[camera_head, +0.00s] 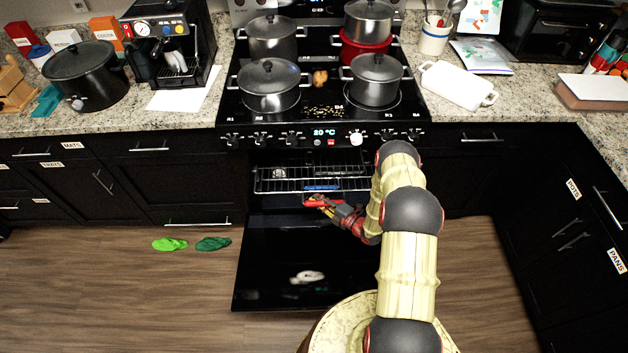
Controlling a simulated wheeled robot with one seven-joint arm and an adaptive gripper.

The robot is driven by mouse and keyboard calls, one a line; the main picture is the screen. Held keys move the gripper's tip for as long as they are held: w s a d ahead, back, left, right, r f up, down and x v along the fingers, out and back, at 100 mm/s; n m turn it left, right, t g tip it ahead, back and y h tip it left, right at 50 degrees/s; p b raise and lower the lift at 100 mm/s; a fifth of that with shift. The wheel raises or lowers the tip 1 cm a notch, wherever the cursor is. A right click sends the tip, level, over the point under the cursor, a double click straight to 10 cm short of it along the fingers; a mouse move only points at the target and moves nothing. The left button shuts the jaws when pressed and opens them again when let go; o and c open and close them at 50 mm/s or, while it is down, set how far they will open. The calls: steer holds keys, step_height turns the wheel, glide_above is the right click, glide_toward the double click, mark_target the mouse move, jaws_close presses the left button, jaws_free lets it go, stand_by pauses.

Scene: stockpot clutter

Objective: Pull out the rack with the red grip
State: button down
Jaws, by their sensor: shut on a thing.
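The oven under the stovetop is open, its black door (290,262) folded down toward me. A wire rack (285,180) shows in the oven opening, with its front edge near the oven mouth. A red grip (318,202) is at the front of the rack, low and near its middle. My gripper (328,205) is at the red grip, with its fingers shut on it. My arm comes in from the lower right and hides the right part of the rack and door. A small blue thing (320,187) shows at the rack; I cannot tell what it is.
Several pots stand on the stovetop (322,125), one of them a red pot (365,50). A white dish (458,85) lies on the right counter. Green mitts (170,244) and (213,244) lie on the floor left of the door. The wooden floor (120,290) on the left is otherwise clear.

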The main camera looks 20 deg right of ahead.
steer(key=s+a, duration=0.3)
steer(key=s, duration=0.4)
steer(key=shift+s+p, duration=0.3)
steer(key=shift+p, duration=0.1)
steer(key=shift+r, duration=0.1)
steer(key=c, duration=1.7)
jaws_free()
steer(key=shift+a, duration=0.1)
steer(key=shift+s, duration=0.1)
steer(key=v, duration=1.2)
